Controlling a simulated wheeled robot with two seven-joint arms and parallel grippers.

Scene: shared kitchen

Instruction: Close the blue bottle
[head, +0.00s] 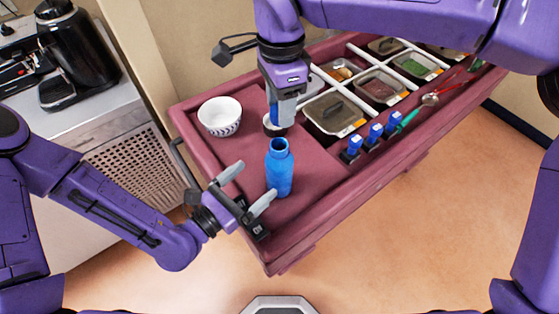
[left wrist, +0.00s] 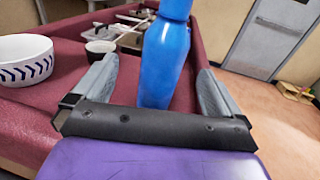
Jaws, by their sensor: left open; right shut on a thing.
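The blue bottle (head: 280,172) stands upright on the maroon cart top, its mouth open and uncovered. In the left wrist view the bottle (left wrist: 163,65) stands between and just beyond my fingers, its top cut off by the frame. My left gripper (head: 246,188) is open beside the bottle, with a finger on either side of its line; it also shows in the left wrist view (left wrist: 157,95). My right gripper (head: 282,112) points down, behind and above the bottle, shut on a blue piece (head: 274,108) that looks like a cap, mostly hidden by the fingers.
A white patterned bowl (head: 220,117) stands at the cart's left, and a small dark cup (head: 275,127) behind the bottle. Several blue-topped containers (head: 375,131) line the right side, near food trays (head: 334,112). A coffee machine (head: 75,50) is on the left counter.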

